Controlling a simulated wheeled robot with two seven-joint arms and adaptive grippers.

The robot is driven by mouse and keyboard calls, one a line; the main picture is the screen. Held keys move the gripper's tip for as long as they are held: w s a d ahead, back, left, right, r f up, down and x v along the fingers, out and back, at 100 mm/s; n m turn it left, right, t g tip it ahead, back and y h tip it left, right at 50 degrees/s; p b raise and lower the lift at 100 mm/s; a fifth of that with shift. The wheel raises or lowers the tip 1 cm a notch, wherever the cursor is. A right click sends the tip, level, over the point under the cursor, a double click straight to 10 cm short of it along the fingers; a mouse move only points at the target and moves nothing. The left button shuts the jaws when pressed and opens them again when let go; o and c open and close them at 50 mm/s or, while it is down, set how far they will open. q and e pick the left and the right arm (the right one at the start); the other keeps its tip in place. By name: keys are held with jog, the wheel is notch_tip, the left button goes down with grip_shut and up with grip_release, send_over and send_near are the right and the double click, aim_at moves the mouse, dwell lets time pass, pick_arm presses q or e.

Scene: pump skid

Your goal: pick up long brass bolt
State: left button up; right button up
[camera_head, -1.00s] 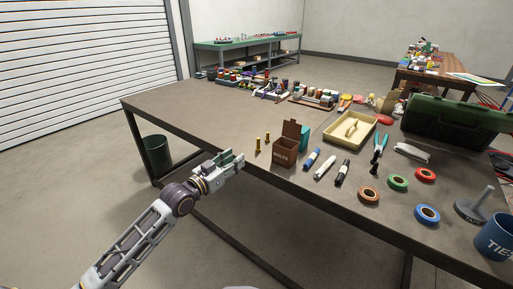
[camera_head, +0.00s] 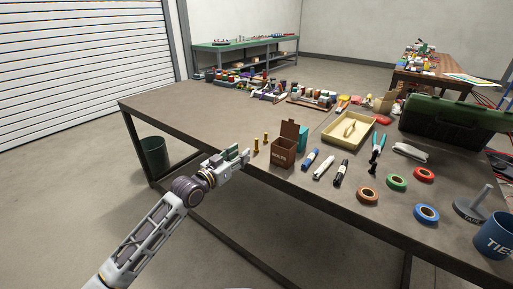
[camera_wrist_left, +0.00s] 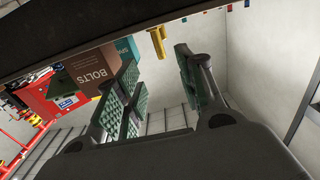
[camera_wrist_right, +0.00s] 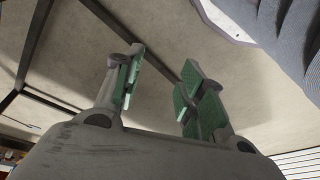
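Two brass bolts stand upright at the table's near edge, left of the brown BOLTS box. One is nearer (camera_head: 256,145), the other a little behind and right (camera_head: 266,139); I cannot surely tell which is longer. My left gripper (camera_head: 243,154) is just left of the nearer bolt, at the table edge, apart from it. In the left wrist view its fingers (camera_wrist_left: 160,82) are spread and empty, and a brass bolt (camera_wrist_left: 157,42) shows beyond the gap between them. My right gripper (camera_wrist_right: 163,90) is open and empty, away from the table; it is hidden from the head view.
The open-lidded BOLTS box (camera_head: 284,152) stands close right of the bolts, with a teal box (camera_head: 303,138) behind. Markers (camera_head: 323,167), tape rolls (camera_head: 367,195) and a cream tray (camera_head: 340,142) lie farther right. The table's left part (camera_head: 190,112) is clear.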

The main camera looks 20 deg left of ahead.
aim_at(256, 142)
pick_arm(q)
jog(key=shift+b+x, duration=0.35)
jog(key=shift+x, duration=1.65)
jog(key=shift+w+d, duration=0.1)
jog(key=shift+w, duration=0.1)
pick_arm(e)
jog(key=shift+s+a+r, duration=0.1)
jog(key=shift+s+r, duration=0.1)
jog(key=shift+r, duration=0.3)
pick_arm(q)
jog(key=shift+w, duration=0.15)
pick_arm(e)
jog(key=shift+w+f, duration=0.1)
jog(key=shift+w, duration=0.05)
pick_arm(q)
jog(key=shift+w+d+b, duration=0.15)
jog(key=shift+w+b, duration=0.15)
jog(key=shift+w, duration=0.1)
jog(key=shift+b+x, duration=0.35)
jog(key=shift+x, duration=0.55)
jog(key=shift+w+d+f, duration=0.15)
jog(key=shift+w+d, duration=0.05)
jog(key=shift+w, duration=0.45)
jog(key=shift+w+d, duration=0.15)
jog(key=shift+w, duration=0.3)
pick_arm(e)
jog(key=shift+a+r+t, duration=0.15)
jog(key=shift+r+t, duration=0.25)
jog(key=shift+r, duration=0.9)
